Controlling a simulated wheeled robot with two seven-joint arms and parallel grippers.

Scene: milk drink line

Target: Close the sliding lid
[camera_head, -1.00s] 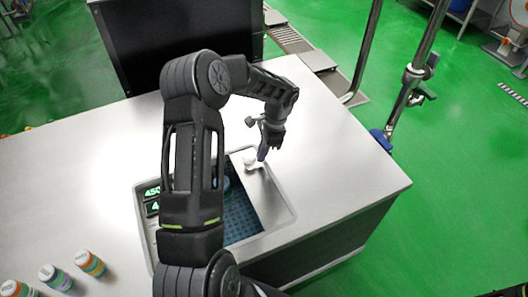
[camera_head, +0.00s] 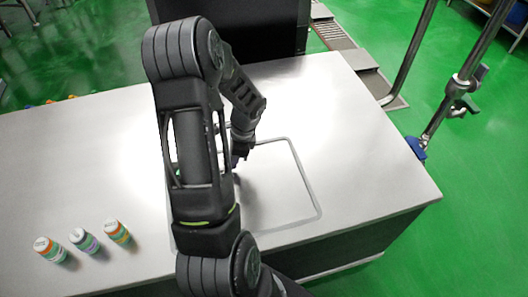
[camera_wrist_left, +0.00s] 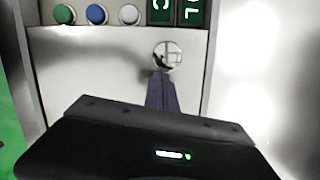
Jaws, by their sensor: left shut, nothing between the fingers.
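The sliding lid (camera_head: 280,188) is a flat, pale metal panel inside a rounded grey frame on the counter. It covers the part of the opening that shows to the right of my left arm. In the left wrist view the lid (camera_wrist_left: 100,75) bears a shiny round knob (camera_wrist_left: 167,55). My left gripper (camera_head: 238,158) is low over the lid, partly hidden by my arm. In the left wrist view its closed fingers (camera_wrist_left: 161,88) are right at the knob, with nothing between them. I cannot tell if they touch it. My right gripper is not in view.
Small bottles (camera_head: 83,240) stand at the counter's front left. A dark box (camera_head: 270,25) is behind. The counter's right side is clear.

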